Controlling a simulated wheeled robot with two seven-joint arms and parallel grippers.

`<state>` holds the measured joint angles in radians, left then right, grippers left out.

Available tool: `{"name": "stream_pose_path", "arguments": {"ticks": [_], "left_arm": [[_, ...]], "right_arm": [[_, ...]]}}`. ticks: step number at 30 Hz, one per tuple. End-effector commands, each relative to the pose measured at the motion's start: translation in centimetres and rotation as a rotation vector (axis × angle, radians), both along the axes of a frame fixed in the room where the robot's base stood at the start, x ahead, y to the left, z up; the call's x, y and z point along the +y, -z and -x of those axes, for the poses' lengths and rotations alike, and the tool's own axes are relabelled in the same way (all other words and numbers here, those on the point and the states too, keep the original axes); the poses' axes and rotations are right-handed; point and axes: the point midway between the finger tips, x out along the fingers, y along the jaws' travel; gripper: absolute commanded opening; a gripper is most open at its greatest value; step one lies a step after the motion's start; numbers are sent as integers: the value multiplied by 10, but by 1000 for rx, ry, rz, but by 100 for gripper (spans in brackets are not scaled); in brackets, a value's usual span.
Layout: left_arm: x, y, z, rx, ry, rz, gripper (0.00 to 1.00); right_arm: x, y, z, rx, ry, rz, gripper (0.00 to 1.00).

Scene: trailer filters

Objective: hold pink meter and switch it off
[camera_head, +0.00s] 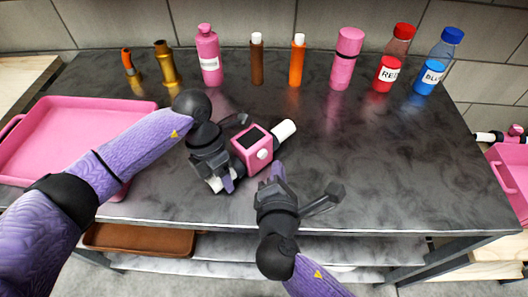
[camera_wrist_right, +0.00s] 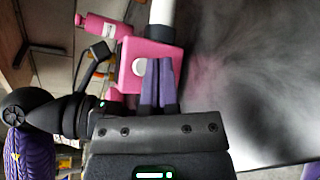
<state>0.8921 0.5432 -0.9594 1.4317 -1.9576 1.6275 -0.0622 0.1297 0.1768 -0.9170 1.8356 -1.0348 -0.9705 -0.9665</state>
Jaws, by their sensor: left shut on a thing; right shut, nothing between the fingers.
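The pink meter (camera_head: 241,149) is a small box with a dark screen (camera_head: 252,137), a white round knob (camera_head: 262,155) and a white cylinder end (camera_head: 285,129). My left gripper (camera_head: 232,163) is shut on the meter from its left side; its grip is partly hidden. My right gripper (camera_head: 277,170) is shut and empty, just in front and right of the meter. In the right wrist view the meter (camera_wrist_right: 170,52) is close, with the knob (camera_wrist_right: 138,67) beside the shut purple fingertips (camera_wrist_right: 157,62). I cannot tell if they touch the meter.
A dark marble table (camera_head: 400,165) has free room to the right. Along its back stand brown and orange tubes, pink bottles (camera_head: 208,60), a red bottle (camera_head: 390,62) and a blue bottle (camera_head: 436,65). A pink tray (camera_head: 95,103) lies at the left.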

Motion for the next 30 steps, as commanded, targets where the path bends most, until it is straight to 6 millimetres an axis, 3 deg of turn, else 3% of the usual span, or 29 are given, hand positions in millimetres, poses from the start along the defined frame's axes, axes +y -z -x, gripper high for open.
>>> {"name": "stream_pose_path", "arguments": {"ticks": [10,20,21,26,30], "left_arm": [[0,0,0,-1,0,1,0],[0,0,0,-1,0,1,0],[0,0,0,-1,0,1,57],[0,0,0,-1,0,1,91],[0,0,0,-1,0,-1,92]], "right_arm": [[-25,-1,23,1,-1,1,0],[-29,-2,26,0,-1,0,0],[-28,-2,26,0,-1,0,0],[-28,-2,26,0,-1,0,0],[-28,-2,26,0,-1,0,0]]}}
